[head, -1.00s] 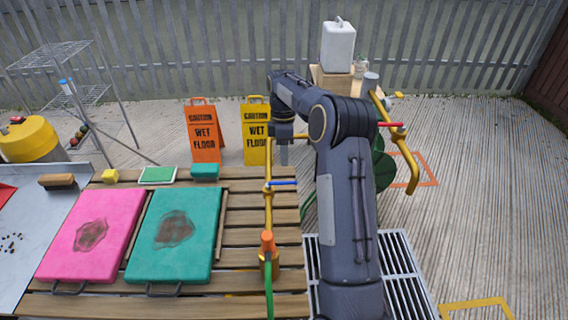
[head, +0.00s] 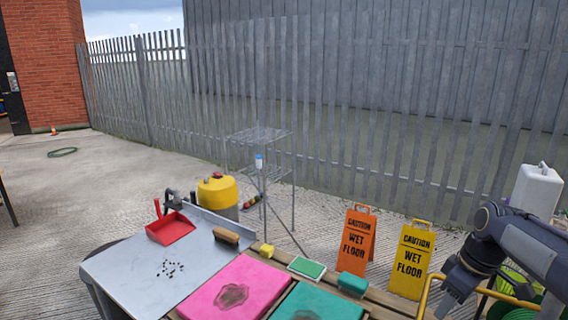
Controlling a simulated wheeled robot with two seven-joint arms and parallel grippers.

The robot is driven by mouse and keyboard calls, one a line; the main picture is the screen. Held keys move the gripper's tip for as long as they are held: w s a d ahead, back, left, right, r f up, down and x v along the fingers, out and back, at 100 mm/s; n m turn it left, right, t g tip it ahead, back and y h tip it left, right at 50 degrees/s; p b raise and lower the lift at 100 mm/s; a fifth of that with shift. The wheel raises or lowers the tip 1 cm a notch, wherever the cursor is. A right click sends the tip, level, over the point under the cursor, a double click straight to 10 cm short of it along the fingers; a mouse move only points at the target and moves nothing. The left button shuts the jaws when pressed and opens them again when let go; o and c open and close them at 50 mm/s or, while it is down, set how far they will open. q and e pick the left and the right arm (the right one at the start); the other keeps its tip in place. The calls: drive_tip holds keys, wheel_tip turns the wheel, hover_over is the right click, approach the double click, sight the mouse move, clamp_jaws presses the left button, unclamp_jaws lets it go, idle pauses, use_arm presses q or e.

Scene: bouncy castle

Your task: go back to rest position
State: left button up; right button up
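My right arm comes in from the right edge in the head view. Its dark gripper (head: 447,303) points down at the lower right, by a yellow bent pipe (head: 432,284) and to the right of the yellow wet-floor sign (head: 411,262). A grey finger part shows, but I cannot tell whether the fingers are apart or together, and I see nothing held. I cannot tell whether it touches the pipe. My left gripper is not in view.
A slatted table holds a pink mat (head: 222,304) and a teal mat (head: 312,304), both stained. A metal tray (head: 130,275) with a brush (head: 226,236) and red dustpan (head: 171,228) is left. An orange sign (head: 357,247) and wire rack (head: 262,135) stand behind. Open ground lies far left.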

drive_tip(key=s+a+f+m+t+y, duration=0.1)
drive_tip(key=s+a+m+t, duration=0.1)
drive_tip(key=s+a+m, duration=0.2)
drive_tip(key=s+a+f+m+t, duration=0.2)
drive_tip(key=s+a+m, duration=0.2)
drive_tip(key=s+a, duration=0.7)
drive_tip(key=s, duration=0.6)
drive_tip(key=shift+a+m+t+y, duration=0.15)
drive_tip(key=shift+m+t+y, duration=0.15)
drive_tip(key=shift+y, duration=0.1)
drive_tip(key=shift+s+f, duration=0.1)
